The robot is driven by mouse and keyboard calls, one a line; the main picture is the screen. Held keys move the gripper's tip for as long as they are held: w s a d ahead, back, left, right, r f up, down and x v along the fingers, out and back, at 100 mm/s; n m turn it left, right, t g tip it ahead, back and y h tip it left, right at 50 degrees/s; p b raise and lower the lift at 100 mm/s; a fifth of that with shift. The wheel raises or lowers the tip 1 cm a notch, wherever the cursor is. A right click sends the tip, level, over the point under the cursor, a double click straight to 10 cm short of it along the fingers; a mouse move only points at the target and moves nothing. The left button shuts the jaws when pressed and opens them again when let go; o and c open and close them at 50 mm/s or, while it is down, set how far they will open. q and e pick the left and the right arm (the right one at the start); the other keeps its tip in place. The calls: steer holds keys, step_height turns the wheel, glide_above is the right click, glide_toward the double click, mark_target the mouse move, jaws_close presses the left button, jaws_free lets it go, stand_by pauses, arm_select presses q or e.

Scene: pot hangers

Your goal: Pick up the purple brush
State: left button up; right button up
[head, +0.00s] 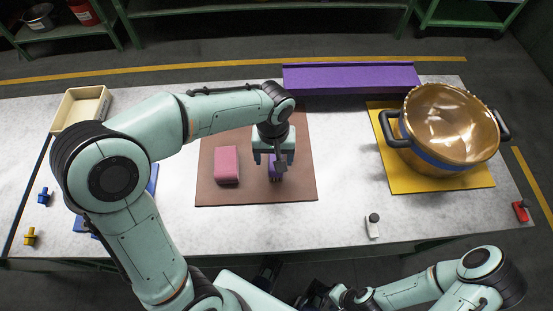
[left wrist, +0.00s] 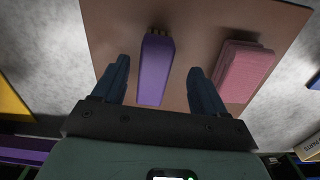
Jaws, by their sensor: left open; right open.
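The purple brush (left wrist: 155,70) lies on the brown mat (left wrist: 115,25), with its bristle end at the top of the left wrist view. In the head view the brush (head: 276,170) is mostly hidden under my left gripper (head: 274,158). My left gripper is open, pointing down over the brush. In the left wrist view its two fingers (left wrist: 160,85) are apart on either side of the brush, with gaps visible. I cannot tell its exact height. My right gripper (head: 338,297) is open, low in the head view, away from the table objects.
A pink block (head: 227,165) lies left of the brush on the mat. A gold pot (head: 450,125) stands on a yellow mat (head: 400,181) at right. A purple bar (head: 350,78) lies behind. A cream tray (head: 82,106) is at far left. A white clamp-like item (head: 373,228) is at front.

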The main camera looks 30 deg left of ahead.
arm_select(q)
steer(key=shift+w+f+b, duration=0.15)
steer(key=shift+w+f, duration=0.05)
steer(key=shift+f, duration=1.35)
steer(key=shift+w+f+b, duration=0.15)
steer(key=shift+w+f, duration=0.05)
steer(key=shift+f, duration=1.35)
steer(key=c, duration=1.1)
